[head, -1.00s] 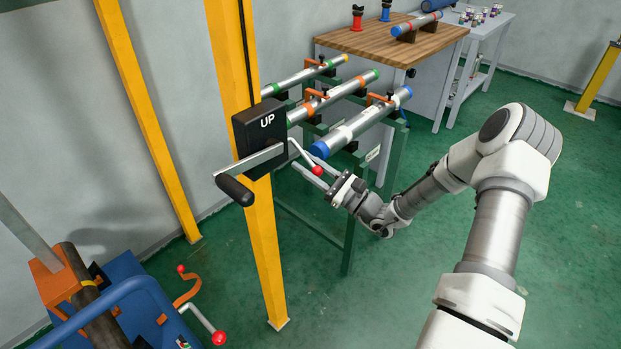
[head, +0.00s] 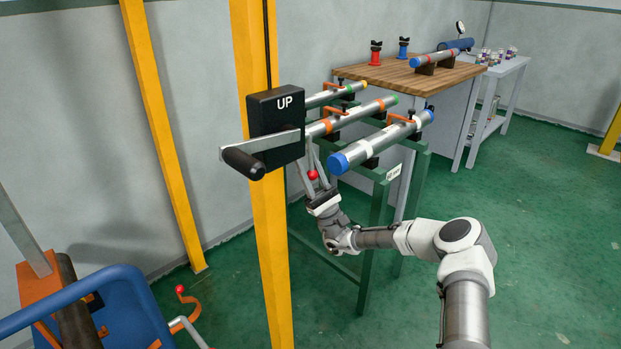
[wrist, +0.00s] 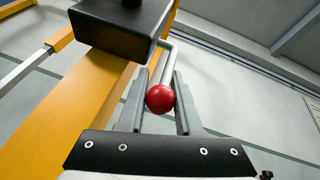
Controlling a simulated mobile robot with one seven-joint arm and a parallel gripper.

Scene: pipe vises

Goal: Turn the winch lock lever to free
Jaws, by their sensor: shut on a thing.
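The black winch box (head: 275,128), marked "UP", is on a yellow post. Its lock lever ends in a red ball (head: 312,174) just below the box's right side. My gripper (head: 311,163) comes from below with its fingers pointing up and is shut on the lever. In the wrist view the red ball (wrist: 160,98) lies between the two fingers, and the bent grey lever rod (wrist: 167,60) runs up from it to the box (wrist: 125,25). In the head view the fingers hide most of the rod.
A crank with a black grip (head: 243,162) sticks out left of the box. A green rack (head: 376,205) with clamped pipes, one blue-capped (head: 338,163), stands close to my gripper's right. A blue machine (head: 110,305) is at lower left. Open green floor lies at right.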

